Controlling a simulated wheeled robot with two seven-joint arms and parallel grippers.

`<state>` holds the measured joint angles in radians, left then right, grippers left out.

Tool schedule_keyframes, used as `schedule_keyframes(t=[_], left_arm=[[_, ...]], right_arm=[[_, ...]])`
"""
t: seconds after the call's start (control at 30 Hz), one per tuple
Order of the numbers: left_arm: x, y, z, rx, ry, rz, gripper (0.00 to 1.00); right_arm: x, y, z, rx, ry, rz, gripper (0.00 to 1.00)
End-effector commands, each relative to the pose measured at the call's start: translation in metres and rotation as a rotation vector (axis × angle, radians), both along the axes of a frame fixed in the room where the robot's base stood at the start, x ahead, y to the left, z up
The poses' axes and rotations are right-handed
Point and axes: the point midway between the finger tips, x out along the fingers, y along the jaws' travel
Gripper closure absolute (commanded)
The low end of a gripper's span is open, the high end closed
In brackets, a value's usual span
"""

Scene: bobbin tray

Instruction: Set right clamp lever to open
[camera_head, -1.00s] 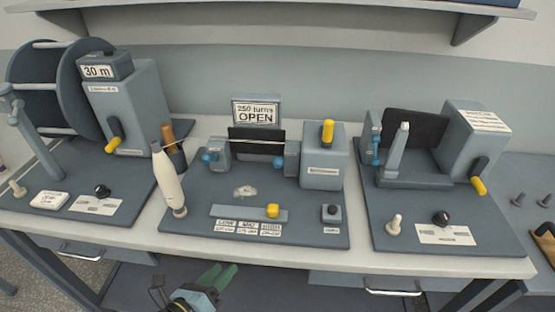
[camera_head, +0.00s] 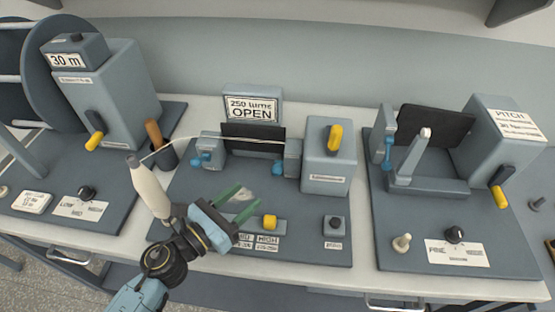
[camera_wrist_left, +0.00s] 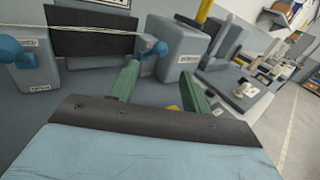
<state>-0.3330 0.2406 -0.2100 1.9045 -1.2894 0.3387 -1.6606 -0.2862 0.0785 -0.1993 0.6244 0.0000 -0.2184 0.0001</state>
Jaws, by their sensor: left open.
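The right clamp lever (camera_head: 278,168) is a small blue handle on the right grey clamp block (camera_head: 293,156) of the middle station. It also shows in the left wrist view (camera_wrist_left: 156,48), just beyond my fingertips. The left clamp lever (camera_head: 203,160) is a matching blue handle on the left block; it shows at the left wrist view's left edge (camera_wrist_left: 12,48). A pale strand spans both blocks. My left gripper (camera_head: 247,202) is open and empty, its green fingers (camera_wrist_left: 158,72) over the middle base plate, in front of the blocks and apart from the lever. My right gripper is out of view.
A sign reading "250 turns OPEN" (camera_head: 252,106) stands behind the clamps. A grey box with a yellow handle (camera_head: 335,139) stands close right of the right clamp. A white cone-shaped bobbin (camera_head: 150,190) is beside my left wrist. A yellow slider knob (camera_head: 269,222) sits in front.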

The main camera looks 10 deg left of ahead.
Motion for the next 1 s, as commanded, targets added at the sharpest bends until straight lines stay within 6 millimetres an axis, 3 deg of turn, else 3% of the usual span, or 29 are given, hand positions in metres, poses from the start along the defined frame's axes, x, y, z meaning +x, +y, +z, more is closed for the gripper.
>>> schedule_keyframes(t=[0.23,0.5,0.7,1.0], left_arm=[[0.045,-0.031,0.004,-0.005,-0.002,0.001,0.53],[0.083,-0.058,0.002,-0.004,0.001,0.001,0.53],[0.095,-0.066,0.001,-0.003,0.001,0.001,0.53],[0.096,-0.066,0.0,-0.002,0.0,0.001,0.54]], right_arm=[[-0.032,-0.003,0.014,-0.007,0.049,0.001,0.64],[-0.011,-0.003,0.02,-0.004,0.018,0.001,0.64],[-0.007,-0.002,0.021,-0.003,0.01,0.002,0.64],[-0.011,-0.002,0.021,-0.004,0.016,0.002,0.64]])
